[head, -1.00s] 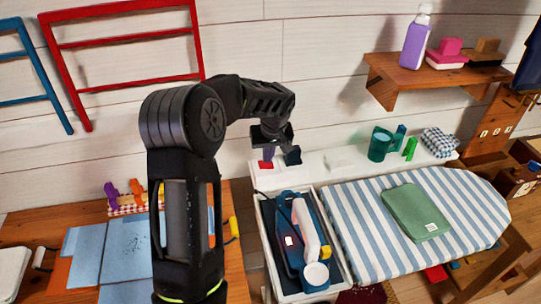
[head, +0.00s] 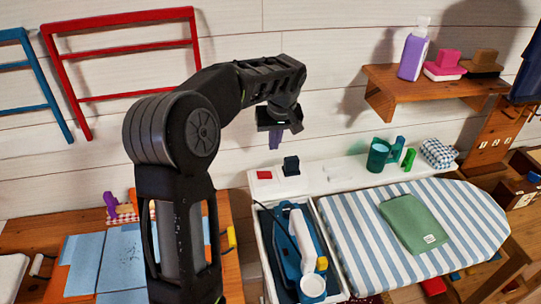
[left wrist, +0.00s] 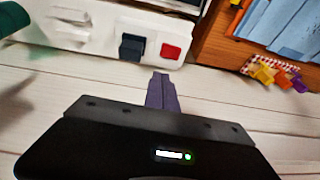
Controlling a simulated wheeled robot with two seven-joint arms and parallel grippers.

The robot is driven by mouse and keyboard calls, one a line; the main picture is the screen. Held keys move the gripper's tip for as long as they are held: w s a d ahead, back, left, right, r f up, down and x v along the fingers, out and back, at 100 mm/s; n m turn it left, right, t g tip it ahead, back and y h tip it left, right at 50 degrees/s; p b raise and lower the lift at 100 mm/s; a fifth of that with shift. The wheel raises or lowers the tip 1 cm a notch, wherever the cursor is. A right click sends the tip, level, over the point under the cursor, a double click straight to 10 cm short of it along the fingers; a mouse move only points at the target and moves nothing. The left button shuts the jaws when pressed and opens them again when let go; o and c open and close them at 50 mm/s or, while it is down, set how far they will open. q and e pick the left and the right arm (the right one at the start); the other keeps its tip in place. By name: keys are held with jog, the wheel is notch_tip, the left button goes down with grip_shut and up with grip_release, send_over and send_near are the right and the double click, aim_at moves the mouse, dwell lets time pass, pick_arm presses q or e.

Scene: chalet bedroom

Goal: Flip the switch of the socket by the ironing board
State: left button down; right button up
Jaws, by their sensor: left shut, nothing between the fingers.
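A red switch (head: 264,174) sits beside a dark plug (head: 291,165) at the left end of a white ledge along the wall. The left wrist view also shows the red switch (left wrist: 171,51) and the dark plug (left wrist: 132,47). I cannot tell which way the switch is set. My left gripper (head: 275,142) hangs in the air above the switch and plug, apart from both. Its purple fingers (left wrist: 161,93) are together and hold nothing. The ironing board (head: 345,225) with a blue-striped cover is to the right. My right gripper is out of view.
An iron (head: 299,235) lies in a white-rimmed tray left of the board. A green cloth (head: 413,222) lies on the board. A green cup (head: 378,154) stands on the ledge. A wooden shelf (head: 420,84) is above. A wooden table is at left.

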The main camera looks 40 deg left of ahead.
pick_arm(q)
jog(key=shift+w+v, duration=0.15)
jog(key=shift+v, duration=0.65)
jog(key=shift+w+v, duration=0.1)
jog(key=shift+v, duration=0.75)
jog(key=shift+d, duration=0.2)
